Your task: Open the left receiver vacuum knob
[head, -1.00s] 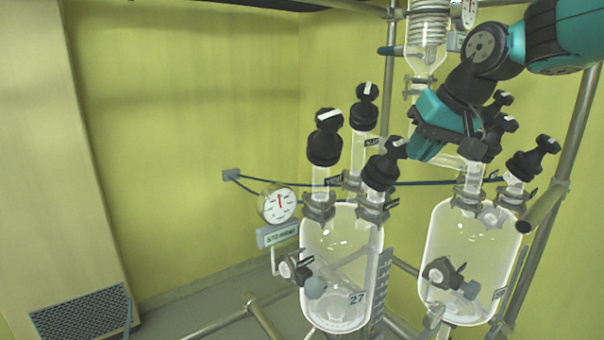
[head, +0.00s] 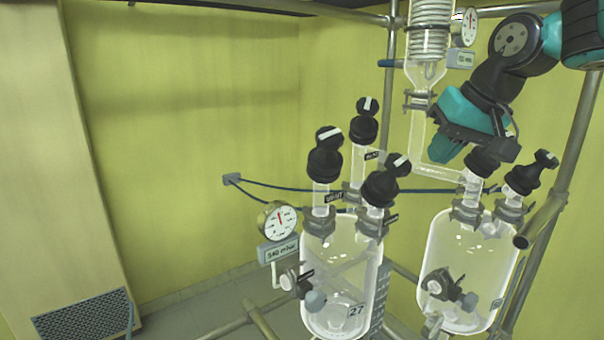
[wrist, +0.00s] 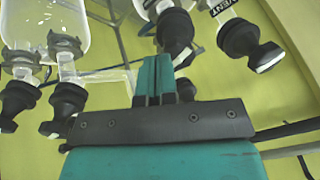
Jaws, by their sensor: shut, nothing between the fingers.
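The left receiver (head: 336,262) is a clear glass vessel marked 27. It has three black knobs with white stripes on top: front-left (head: 325,155), back (head: 364,122) and front-right (head: 386,182).
A glass tube and coil condenser (head: 428,40) stand left of my gripper. A right-receiver knob (head: 530,172) is close by, as are metal frame poles (head: 570,150). A dial gauge (head: 278,221) with a display sits left of the left receiver.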

